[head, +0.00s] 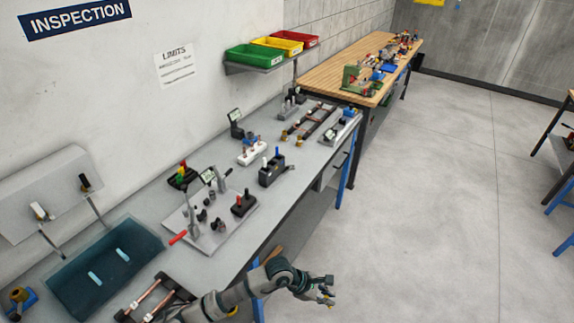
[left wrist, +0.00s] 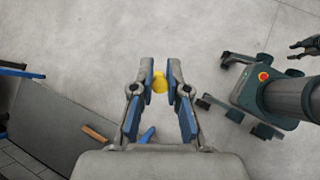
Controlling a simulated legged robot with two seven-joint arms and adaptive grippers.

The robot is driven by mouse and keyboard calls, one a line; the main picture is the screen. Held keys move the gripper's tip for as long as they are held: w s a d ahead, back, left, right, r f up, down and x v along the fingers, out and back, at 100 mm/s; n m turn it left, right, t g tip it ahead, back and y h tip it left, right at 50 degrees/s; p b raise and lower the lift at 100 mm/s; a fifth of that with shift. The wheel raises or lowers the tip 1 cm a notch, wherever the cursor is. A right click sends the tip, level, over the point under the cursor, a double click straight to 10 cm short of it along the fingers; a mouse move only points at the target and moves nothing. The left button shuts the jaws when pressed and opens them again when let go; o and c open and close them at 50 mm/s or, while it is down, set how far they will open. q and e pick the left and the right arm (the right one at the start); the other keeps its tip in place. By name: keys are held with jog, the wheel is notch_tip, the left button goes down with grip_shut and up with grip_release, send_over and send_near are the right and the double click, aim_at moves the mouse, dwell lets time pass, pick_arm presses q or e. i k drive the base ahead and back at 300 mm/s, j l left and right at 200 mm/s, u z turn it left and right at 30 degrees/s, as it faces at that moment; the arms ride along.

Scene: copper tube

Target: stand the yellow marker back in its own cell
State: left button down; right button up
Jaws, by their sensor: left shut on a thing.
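My left gripper (head: 326,291) is off the front side of the bench, over the floor. In the left wrist view the left gripper (left wrist: 160,84) is shut on a small yellow thing (left wrist: 160,83), seen end-on, which looks like the yellow marker. A yellow spot also shows at its fingers in the head view. A dark holder block (head: 272,173) stands on the bench with a white and a blue upright piece; its individual cells are too small to make out. My right gripper (left wrist: 302,47) shows at the right edge of the left wrist view, fingers apart and empty.
The grey bench (head: 150,212) carries a lever fixture plate (head: 205,222), a black block with a red top (head: 243,205), a teal tray (head: 105,262) and copper tubes in a frame (head: 150,300). Coloured bins (head: 255,55) sit on a wall shelf.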

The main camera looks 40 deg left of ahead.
aim_at(271, 177)
jog(key=i, duration=1.85)
jog(key=i+u, duration=0.15)
jog(key=u, duration=0.25)
jog(key=i+u, duration=0.1)
jog(key=u, duration=0.25)
jog(key=i+l+u, duration=0.1)
jog(key=u, duration=0.3)
jog(key=i+l+u, duration=0.1)
jog(key=u, duration=0.3)
